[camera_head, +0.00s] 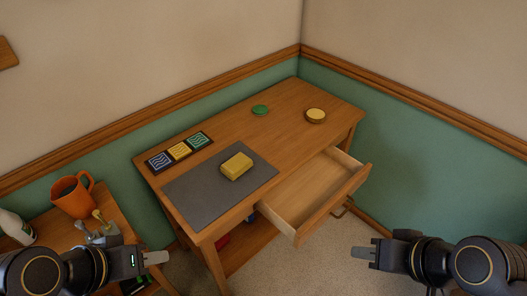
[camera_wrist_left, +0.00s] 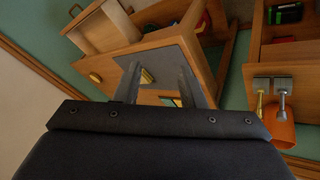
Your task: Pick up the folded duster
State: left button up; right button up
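The folded duster (camera_head: 236,165) is a yellow block-like bundle lying on the dark grey mat (camera_head: 190,205) on the wooden desk. It also shows in the left wrist view (camera_wrist_left: 147,76), beyond and between the fingers. My left gripper (camera_head: 160,257) is in front of the desk, low and to the left, apart from the duster. Its two fingers stand apart with nothing between them in the left wrist view (camera_wrist_left: 158,85). My right gripper (camera_head: 360,252) is at the lower right, away from the desk; its finger gap is not clear.
An open, empty drawer (camera_head: 300,205) juts from the desk's front right. Three patterned tiles (camera_head: 180,150), a green disc (camera_head: 260,110) and a round yellow-topped piece (camera_head: 315,115) lie on the desk. An orange mug (camera_head: 70,197) and white bottle (camera_head: 15,228) stand at left.

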aim_at(235, 167)
jog(key=i+z, duration=0.15)
jog(key=z, duration=0.2)
jog(key=i+j+z, duration=0.1)
jog(key=z, duration=0.25)
jog(key=i+j+z, duration=0.1)
jog(key=i+z, duration=0.25)
jog(key=k, duration=0.1)
